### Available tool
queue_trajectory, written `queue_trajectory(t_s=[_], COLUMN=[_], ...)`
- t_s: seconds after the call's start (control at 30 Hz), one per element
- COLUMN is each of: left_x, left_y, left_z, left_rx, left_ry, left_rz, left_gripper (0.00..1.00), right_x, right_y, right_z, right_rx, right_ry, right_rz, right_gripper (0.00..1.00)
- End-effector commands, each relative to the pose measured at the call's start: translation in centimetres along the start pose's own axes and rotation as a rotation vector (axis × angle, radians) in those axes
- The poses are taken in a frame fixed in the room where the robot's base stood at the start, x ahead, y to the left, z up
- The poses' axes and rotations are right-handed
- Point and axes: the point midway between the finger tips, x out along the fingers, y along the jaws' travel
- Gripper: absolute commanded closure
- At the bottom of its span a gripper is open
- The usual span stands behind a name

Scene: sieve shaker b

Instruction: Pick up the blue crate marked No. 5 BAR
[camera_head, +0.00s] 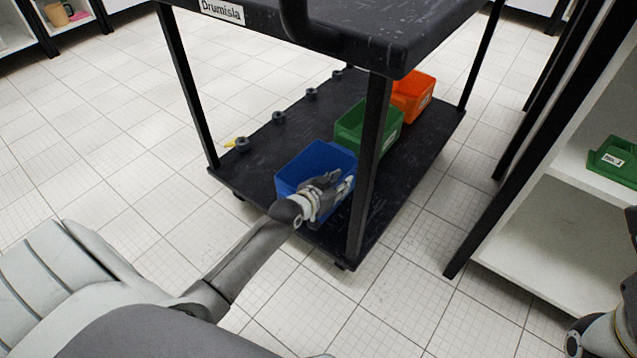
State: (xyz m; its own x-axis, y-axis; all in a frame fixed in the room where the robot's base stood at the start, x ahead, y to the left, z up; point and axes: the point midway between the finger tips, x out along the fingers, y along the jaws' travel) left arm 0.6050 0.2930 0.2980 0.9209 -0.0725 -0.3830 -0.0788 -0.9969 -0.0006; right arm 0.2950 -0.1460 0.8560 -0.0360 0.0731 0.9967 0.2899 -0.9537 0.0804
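A blue crate (306,160) stands upright on the lower shelf (425,148) of a black cart, at its near left end. No marking can be read on it, as my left gripper covers its near side. My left gripper (335,185) is at the crate's near right wall, with its fingers over or beside that wall. I cannot tell whether the fingers are open or shut, or whether they touch the crate. Part of my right arm (600,335) shows at the lower right edge; its fingers are out of view.
A green crate (352,128) and an orange crate (412,98) stand behind the blue one. A cart post (370,165) rises just right of my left gripper. The cart's top shelf (330,25) hangs overhead. A white rack (560,235) with a green bin (615,160) stands right.

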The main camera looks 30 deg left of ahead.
Motion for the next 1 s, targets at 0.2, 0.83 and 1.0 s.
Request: queue_trajectory(t_s=[0.2,0.83,1.0], left_x=[-0.02,-0.06,-0.31], left_y=[0.01,-0.04,-0.04], left_z=[0.02,-0.29,-0.92], left_rx=[0.0,0.002,0.002], left_ry=[0.0,0.005,0.005], left_rz=[0.0,-0.001,-0.001], left_gripper=[1.0,1.0,1.0], right_x=[-0.01,0.07,0.51], right_y=[-0.01,0.0,0.06], right_z=[-0.01,-0.02,-0.17], right_rx=[0.0,0.001,0.001], right_ry=[0.0,0.0,0.005], right_rz=[0.0,0.0,0.002], right_gripper=[1.0,1.0,1.0])
